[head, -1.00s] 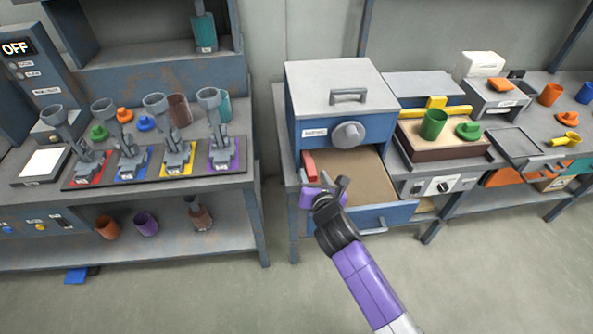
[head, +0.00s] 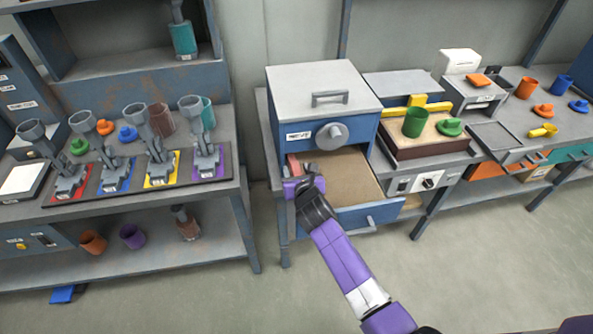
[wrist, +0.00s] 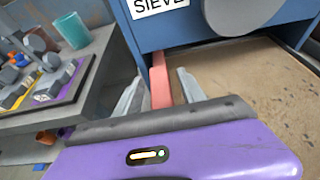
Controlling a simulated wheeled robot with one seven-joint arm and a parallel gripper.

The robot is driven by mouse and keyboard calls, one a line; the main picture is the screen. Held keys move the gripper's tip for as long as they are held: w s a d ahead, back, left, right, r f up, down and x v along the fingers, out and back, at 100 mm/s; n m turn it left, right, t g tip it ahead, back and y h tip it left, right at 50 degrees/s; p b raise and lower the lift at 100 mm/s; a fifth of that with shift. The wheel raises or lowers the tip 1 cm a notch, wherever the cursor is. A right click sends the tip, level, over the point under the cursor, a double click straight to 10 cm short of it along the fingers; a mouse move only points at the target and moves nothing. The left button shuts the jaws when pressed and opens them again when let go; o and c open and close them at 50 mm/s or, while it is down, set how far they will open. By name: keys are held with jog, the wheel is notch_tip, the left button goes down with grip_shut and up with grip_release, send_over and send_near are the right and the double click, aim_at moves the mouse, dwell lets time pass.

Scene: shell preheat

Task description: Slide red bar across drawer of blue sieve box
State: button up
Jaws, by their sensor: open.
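The blue sieve box (head: 357,135) has a grey lid, a round grey knob and a label; it also shows in the wrist view (wrist: 185,40). Its drawer (head: 350,170) is pulled out, with a flat tan surface inside. The red bar (head: 293,163) stands at the drawer's left side, close to the box front; it also shows in the wrist view (wrist: 160,82). My gripper (head: 301,172) is open over the drawer's left edge. In the wrist view its two fingers (wrist: 160,78) lie on either side of the bar, with visible gaps. The bar's lower end is hidden by my gripper.
A bench with coloured trays and grey holders (head: 130,168) stands to the left. A tan-topped block with a green cup (head: 414,122) stands right of the box. The floor in front (head: 470,280) is clear.

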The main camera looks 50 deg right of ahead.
jog(key=shift+c, duration=0.2)
grip_shut()
dwell(1.3)
